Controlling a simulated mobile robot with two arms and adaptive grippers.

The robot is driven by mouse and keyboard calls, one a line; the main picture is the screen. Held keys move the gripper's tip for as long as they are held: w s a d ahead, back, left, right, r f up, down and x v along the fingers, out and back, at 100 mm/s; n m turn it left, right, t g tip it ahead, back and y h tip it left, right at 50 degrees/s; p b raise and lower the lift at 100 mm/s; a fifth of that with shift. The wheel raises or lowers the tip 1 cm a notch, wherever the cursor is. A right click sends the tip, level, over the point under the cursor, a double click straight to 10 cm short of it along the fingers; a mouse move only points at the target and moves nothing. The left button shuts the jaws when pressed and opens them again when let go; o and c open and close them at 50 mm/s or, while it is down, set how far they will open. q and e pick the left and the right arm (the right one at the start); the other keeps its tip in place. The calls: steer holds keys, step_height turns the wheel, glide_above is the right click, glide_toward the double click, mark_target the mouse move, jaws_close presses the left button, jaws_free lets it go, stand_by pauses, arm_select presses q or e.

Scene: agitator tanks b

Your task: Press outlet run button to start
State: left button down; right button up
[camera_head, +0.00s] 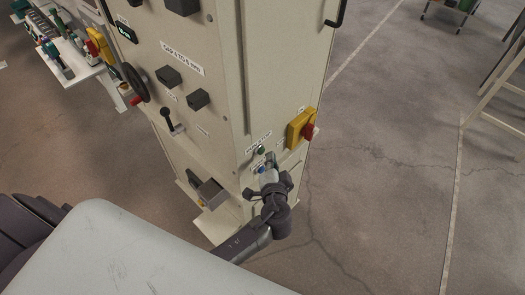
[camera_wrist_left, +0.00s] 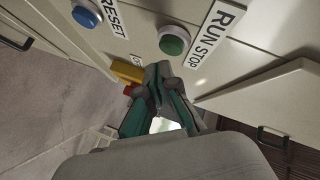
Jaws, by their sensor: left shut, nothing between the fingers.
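A green round button (camera_wrist_left: 174,40) sits on the beige cabinet beside a label (camera_wrist_left: 214,36) reading RUN STOP. In the head view the green button (camera_head: 261,150) shows just above my left gripper (camera_head: 268,172). A blue round button (camera_wrist_left: 86,14) is beside a RESET label (camera_wrist_left: 112,16); it also shows in the head view (camera_head: 262,169). My left gripper (camera_wrist_left: 160,78) is shut and empty, its fingertips near the panel, below the green button in the wrist view. I see no contact with that button. My right gripper is out of view.
A yellow box with a red switch (camera_head: 301,127) sticks out right of the buttons. The cabinet's left face (camera_head: 187,75) carries dark knobs, a lever and a handwheel. A table with equipment (camera_head: 85,67) stands at upper left. The floor right of the cabinet (camera_head: 380,160) is clear.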

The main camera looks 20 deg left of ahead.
arm_select(q)
steer(key=shift+a, duration=0.15)
stand_by(0.4)
steer(key=shift+w+a, duration=0.15)
steer(key=shift+a, duration=0.1)
steer(key=shift+w+a, duration=0.2)
steer(key=shift+a, duration=0.3)
stand_by(0.9)
steer(key=shift+d, duration=0.1)
steer(key=shift+s+d+b, duration=0.35)
steer(key=shift+d+b, duration=0.15)
steer(key=shift+d, duration=0.3)
